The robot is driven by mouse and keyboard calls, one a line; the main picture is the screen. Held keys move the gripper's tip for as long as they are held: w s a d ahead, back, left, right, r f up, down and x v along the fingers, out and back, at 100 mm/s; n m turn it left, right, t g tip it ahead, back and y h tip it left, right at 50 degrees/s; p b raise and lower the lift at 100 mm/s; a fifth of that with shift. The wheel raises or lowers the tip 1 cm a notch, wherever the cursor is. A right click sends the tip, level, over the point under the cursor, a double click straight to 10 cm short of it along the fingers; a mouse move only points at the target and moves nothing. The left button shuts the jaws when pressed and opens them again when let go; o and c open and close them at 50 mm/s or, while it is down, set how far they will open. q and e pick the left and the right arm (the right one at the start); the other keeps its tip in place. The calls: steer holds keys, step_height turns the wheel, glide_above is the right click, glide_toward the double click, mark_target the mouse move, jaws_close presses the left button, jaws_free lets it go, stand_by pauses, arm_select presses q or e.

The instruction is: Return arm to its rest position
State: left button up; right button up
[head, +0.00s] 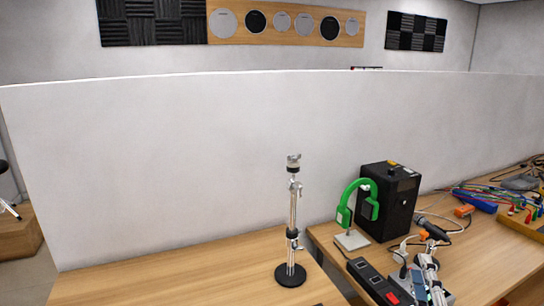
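My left gripper is not in view. I cannot clearly make out my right gripper. No fingers show closed on anything. A silver stand (293,215) with a round black base stands upright on the wooden table (190,270), and nothing touches it.
On the right table (490,245) are a black box (392,200), green headphones (358,200) on a holder, a black power strip (372,281), a microphone (434,230) and several cables. A pale partition (170,150) rises behind.

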steer(key=s+d+f+m+g+h, duration=0.1)
steer(key=s+f+m+g, duration=0.25)
steer(key=f, duration=0.25)
steer(key=s+d+f+m+g+h, duration=0.1)
steer(key=s+f+m+g, duration=0.1)
steer(key=f+m, duration=0.3)
steer(key=s+a+f+m+g+y, duration=0.25)
steer(key=s+a+f+g, duration=0.25)
steer(key=s+a+f, duration=0.45)
steer(key=s+a+f+m+g+y, duration=0.2)
steer(key=s+a+f+g+y, duration=0.35)
steer(key=s, duration=0.65)
steer(key=s+d+f+g+h, duration=0.1)
steer(key=s+f, duration=0.1)
steer(key=f, duration=1.3)
steer(key=s+d+f+g+h, duration=0.1)
steer(key=f, duration=1.4)
steer(key=s+d+f, duration=0.2)
steer(key=s+f, duration=1.2)
steer(key=s, duration=0.2)
steer(key=shift+s+d+f+n+g, duration=0.3)
steer(key=shift+d+g, duration=0.1)
